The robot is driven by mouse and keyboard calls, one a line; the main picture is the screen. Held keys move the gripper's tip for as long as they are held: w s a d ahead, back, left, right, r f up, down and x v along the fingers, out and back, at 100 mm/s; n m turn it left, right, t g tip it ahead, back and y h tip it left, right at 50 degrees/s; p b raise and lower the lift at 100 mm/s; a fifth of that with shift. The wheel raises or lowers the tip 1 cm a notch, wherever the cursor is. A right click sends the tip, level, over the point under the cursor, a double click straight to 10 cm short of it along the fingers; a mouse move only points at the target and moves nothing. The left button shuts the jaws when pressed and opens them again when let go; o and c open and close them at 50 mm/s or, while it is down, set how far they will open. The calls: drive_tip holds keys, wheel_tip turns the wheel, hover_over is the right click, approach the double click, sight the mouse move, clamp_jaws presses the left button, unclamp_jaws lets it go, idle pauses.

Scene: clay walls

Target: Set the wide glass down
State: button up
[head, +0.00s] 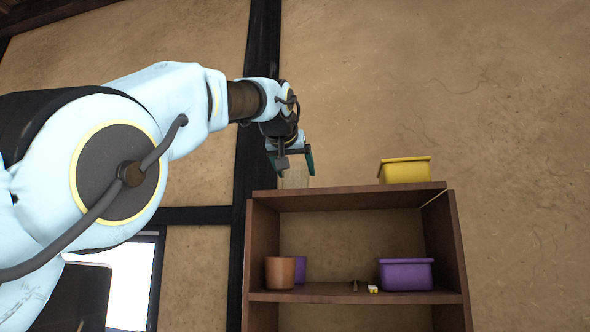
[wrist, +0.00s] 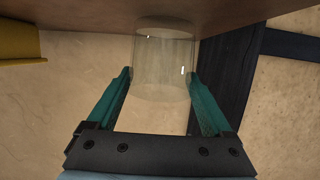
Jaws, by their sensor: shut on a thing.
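The wide glass (wrist: 163,62) is clear and see-through, and shows at the top middle of the wrist view. My gripper (wrist: 160,82) is shut on it, with one green finger on each side of the glass. In the head view my gripper (head: 293,168) is above the left end of the shelf unit's top board (head: 350,197). The glass shows there faintly (head: 295,177), close to that board. I cannot tell whether its base touches the board.
A yellow bin (head: 405,170) stands on the top board to the right. On the shelf below are a brown pot (head: 280,272), a purple container behind it, small items, and a purple bin (head: 406,274). The top board between my gripper and the yellow bin looks clear.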

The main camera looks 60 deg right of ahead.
drive_tip(key=shift+f, duration=0.2)
drive_tip(key=o, duration=1.5)
drive_tip(key=shift+c, duration=0.2)
drive_tip(key=b+v, duration=0.5)
drive_tip(key=v, duration=0.5)
drive_tip(key=shift+a, duration=0.35)
drive_tip(key=shift+s+a, duration=0.15)
drive_tip(key=shift+s, duration=0.05)
